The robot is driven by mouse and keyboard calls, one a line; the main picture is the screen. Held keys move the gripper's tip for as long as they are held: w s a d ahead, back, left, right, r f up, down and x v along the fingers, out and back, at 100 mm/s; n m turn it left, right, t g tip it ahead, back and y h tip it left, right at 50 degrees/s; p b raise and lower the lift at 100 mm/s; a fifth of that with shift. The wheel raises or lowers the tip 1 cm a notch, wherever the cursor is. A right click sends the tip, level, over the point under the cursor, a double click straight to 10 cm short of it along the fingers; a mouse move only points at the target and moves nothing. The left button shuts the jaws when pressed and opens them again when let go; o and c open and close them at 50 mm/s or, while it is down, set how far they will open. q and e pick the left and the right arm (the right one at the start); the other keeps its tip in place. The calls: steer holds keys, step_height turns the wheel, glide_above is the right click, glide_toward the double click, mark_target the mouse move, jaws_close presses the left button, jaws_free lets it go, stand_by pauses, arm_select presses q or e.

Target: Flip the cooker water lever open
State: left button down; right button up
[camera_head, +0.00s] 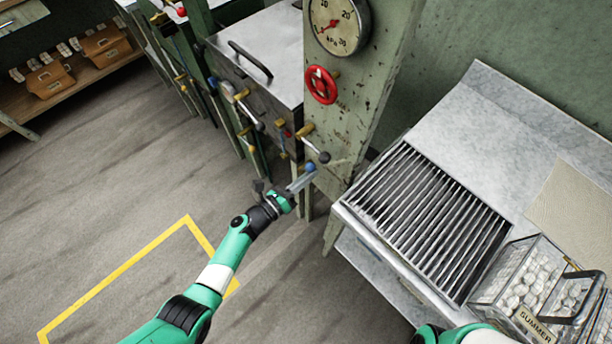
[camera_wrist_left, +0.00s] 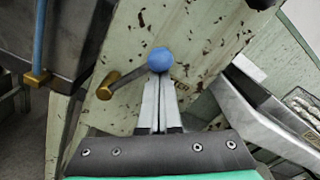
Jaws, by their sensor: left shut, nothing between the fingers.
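A lever with a blue ball knob (camera_head: 310,168) sits low on the worn green panel post, below a lever with a dark knob (camera_head: 324,157). In the left wrist view the blue knob (camera_wrist_left: 160,60) stands at the end of a short rod, up and to the right of its brass valve body (camera_wrist_left: 107,85). My left gripper (camera_head: 304,179) is shut and empty, its fingertips right at the blue knob. In the left wrist view the closed fingertips (camera_wrist_left: 158,80) lie just under the knob; I cannot tell whether they touch. My right gripper is out of view.
A red handwheel (camera_head: 321,85) and pressure gauge (camera_head: 339,24) are on the post above. A metal lidded basin (camera_head: 262,60) stands left, a slatted metal tray (camera_head: 430,220) right. A wire basket of cocoons (camera_head: 520,285) is bottom right. The floor at left is clear.

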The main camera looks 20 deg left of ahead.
mark_target(301, 167)
arm_select(q)
steer(key=a+n, duration=0.1)
steer(key=n, duration=0.1)
steer(key=a+r+n+p, duration=0.1)
steer(key=shift+w+r+n, duration=0.3)
steer(key=shift+w+n, duration=0.1)
steer(key=shift+w+a+p, duration=0.15)
steer(key=shift+a+p, duration=0.2)
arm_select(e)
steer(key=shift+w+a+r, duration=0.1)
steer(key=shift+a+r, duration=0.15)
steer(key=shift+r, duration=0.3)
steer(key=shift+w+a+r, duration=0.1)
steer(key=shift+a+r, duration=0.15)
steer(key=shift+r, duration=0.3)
arm_select(q)
steer(key=s+f+p, duration=0.1)
steer(key=s+p, duration=0.1)
steer(key=s, duration=0.7)
steer(key=shift+a+f, duration=0.35)
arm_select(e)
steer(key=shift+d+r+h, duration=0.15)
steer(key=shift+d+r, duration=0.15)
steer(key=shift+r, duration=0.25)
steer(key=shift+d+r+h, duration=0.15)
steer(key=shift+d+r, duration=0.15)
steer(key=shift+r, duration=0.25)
arm_select(q)
steer(key=shift+s, duration=0.1)
